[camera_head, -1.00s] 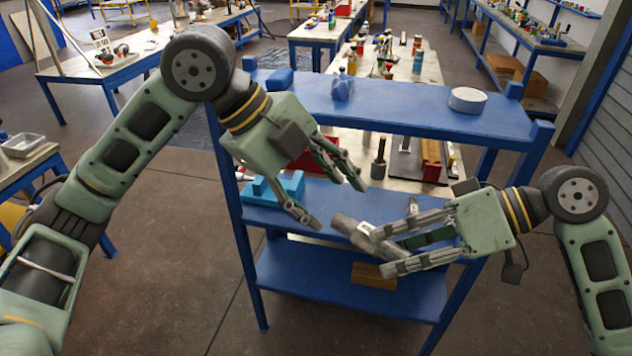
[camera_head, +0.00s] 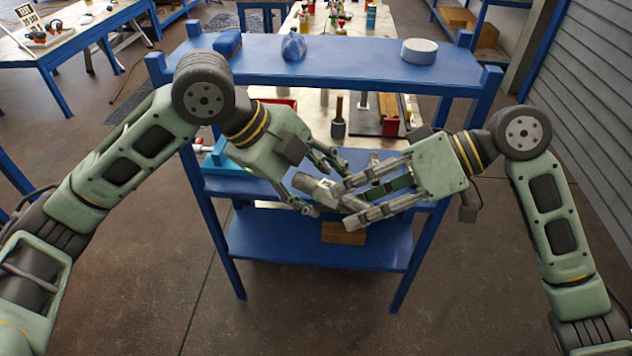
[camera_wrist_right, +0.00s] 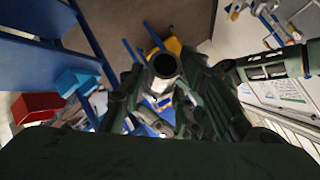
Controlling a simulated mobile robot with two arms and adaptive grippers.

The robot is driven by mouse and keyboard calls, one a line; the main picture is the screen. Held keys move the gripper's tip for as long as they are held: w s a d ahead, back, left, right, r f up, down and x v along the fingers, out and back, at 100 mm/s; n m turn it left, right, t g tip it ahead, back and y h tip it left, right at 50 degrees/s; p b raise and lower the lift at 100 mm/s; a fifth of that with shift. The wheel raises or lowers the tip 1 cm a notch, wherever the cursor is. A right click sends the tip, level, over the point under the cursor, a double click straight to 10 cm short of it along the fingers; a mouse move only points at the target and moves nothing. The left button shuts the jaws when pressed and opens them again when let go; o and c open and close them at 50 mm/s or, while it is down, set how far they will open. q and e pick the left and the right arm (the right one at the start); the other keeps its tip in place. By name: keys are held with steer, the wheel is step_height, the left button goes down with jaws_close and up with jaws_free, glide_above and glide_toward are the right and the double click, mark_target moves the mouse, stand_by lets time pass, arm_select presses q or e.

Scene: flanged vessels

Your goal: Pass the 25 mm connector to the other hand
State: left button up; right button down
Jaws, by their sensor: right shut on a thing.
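The connector (camera_head: 314,188) is a grey branched pipe piece, held in the air in front of the blue shelf rack. My right gripper (camera_head: 349,204) is shut on it from the right. In the right wrist view, the connector (camera_wrist_right: 165,66) shows a round dark open end pointing at the camera. My left gripper (camera_head: 322,189) is open. Its two fingers lie apart, one above and one below the connector's left end. Whether they touch it I cannot tell.
The blue rack (camera_head: 340,57) stands behind both hands. A brown block (camera_head: 343,233) lies on the lower shelf. Open floor lies in front.

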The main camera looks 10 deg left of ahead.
arm_select(q)
jaws_close()
arm_select(e)
steer(key=c, duration=1.2)
jaws_free()
